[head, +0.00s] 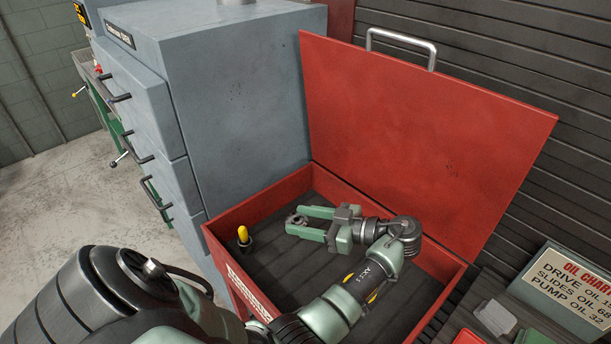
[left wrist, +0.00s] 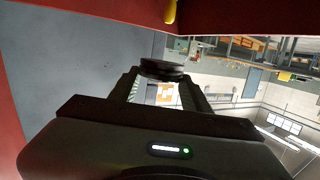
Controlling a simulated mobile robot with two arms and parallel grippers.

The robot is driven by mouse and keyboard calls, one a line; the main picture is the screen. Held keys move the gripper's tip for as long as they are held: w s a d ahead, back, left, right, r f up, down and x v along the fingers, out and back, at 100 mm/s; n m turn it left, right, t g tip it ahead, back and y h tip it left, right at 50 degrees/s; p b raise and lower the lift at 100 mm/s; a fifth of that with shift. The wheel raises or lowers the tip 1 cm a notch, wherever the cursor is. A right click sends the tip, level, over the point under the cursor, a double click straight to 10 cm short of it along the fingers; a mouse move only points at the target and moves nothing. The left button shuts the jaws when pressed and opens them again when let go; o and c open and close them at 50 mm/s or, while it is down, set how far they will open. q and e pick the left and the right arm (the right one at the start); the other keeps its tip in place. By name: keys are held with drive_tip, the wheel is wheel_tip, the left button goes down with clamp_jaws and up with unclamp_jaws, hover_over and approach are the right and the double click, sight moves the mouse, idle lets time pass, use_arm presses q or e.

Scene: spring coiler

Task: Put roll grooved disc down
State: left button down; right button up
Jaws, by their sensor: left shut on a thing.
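My left gripper (head: 296,220) is over the inside of an open red chest, its fingers pointing left in the head view. It is shut on a small dark round grooved disc (head: 295,219), which shows between the fingertips. The left wrist view shows the disc (left wrist: 163,67) edge-on, as a dark flat round piece at the ends of the two fingers (left wrist: 164,88). From the head view I cannot tell how far the disc is above the chest floor. My right gripper is not in view.
The red chest (head: 262,203) has a dark ribbed floor and a raised lid (head: 420,130) behind my gripper. A yellow-topped tool (head: 243,235) stands in its left corner. A grey cabinet (head: 235,100) adjoins it at the left. An oil chart box (head: 565,290) is at right.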

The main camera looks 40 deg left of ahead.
use_arm(q)
hover_over(304, 268)
wheel_tip(304, 268, down, 8)
drive_tip(key=shift+f+b, duration=0.55)
drive_tip(key=shift+f, duration=1.15)
drive_tip(key=shift+f+b, duration=0.65)
drive_tip(key=shift+b, duration=0.15)
drive_tip(key=c, duration=0.7)
unclamp_jaws()
drive_tip(key=shift+r, duration=0.15)
